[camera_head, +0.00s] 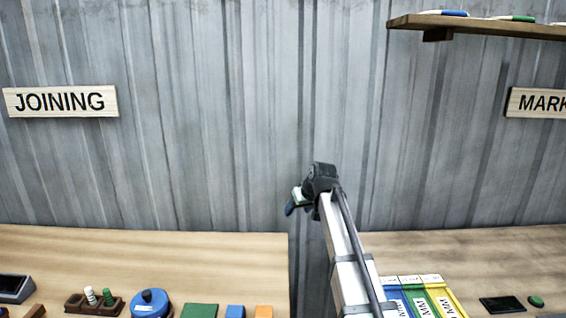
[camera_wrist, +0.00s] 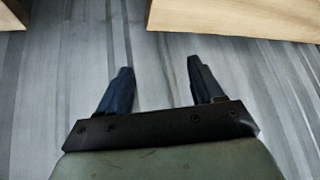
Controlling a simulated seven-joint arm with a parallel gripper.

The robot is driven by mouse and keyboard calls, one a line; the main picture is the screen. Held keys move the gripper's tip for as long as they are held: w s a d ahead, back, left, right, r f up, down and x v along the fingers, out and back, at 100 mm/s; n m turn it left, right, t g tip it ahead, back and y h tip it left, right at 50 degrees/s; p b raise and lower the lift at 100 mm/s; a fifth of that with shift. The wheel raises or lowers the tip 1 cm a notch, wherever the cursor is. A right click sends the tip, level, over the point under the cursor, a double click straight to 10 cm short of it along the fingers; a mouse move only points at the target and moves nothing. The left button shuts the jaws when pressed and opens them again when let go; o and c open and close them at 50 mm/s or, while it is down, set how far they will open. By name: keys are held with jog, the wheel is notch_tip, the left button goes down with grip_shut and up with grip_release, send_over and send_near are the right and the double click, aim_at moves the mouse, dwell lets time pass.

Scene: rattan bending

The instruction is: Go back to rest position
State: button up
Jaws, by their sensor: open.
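My gripper (camera_wrist: 158,80) is open in the wrist view, with its two dark fingers apart and nothing between them. Below the fingers, the wrist view shows a grey corrugated surface (camera_wrist: 235,90). In the head view my gripper (camera_head: 291,209) shows small at the end of my arm, near the picture's middle. It is in front of the grey corrugated wall (camera_head: 200,120), over the gap between the two benches. Most of the fingers are hidden there behind the wrist.
The left wooden bench (camera_head: 200,260) holds a blue round container (camera_head: 150,303), a block with pegs (camera_head: 92,299) and coloured blocks (camera_head: 199,310). The right bench (camera_head: 480,250) holds coloured labelled strips (camera_head: 428,295) and a black tablet (camera_head: 503,304). A shelf (camera_head: 480,25) hangs upper right.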

jog(key=s+d+f+m, duration=0.3)
jog(key=d+f, duration=0.6)
jog(key=f, duration=0.3)
jog(key=s+f+g+h, duration=0.1)
jog(key=s+f+g, duration=0.1)
jog(key=s+f, duration=0.6)
jog(key=s+f+g, duration=0.2)
jog(key=s+f, duration=0.2)
jog(key=f, duration=0.8)
jog(key=s+f+g+h, duration=0.1)
jog(key=s+f, duration=0.4)
jog(key=f, duration=0.5)
jog(key=s+d+f+m+g, duration=0.1)
jog(key=s+f+g, duration=0.1)
jog(key=s+f, duration=0.6)
jog(key=s+d+f+g, duration=0.15)
jog(key=s+f, duration=0.35)
jog(key=s, duration=0.5)
jog(key=s+f+g, duration=0.2)
jog(key=s+f, duration=0.1)
jog(key=s, duration=0.8)
jog(key=s+f+g+h, duration=0.1)
jog(key=s+f+g, duration=0.1)
jog(key=s, duration=1)
jog(key=shift+s+f, duration=0.25)
jog(key=shift+f, duration=0.6)
jog(key=shift+d, duration=0.1)
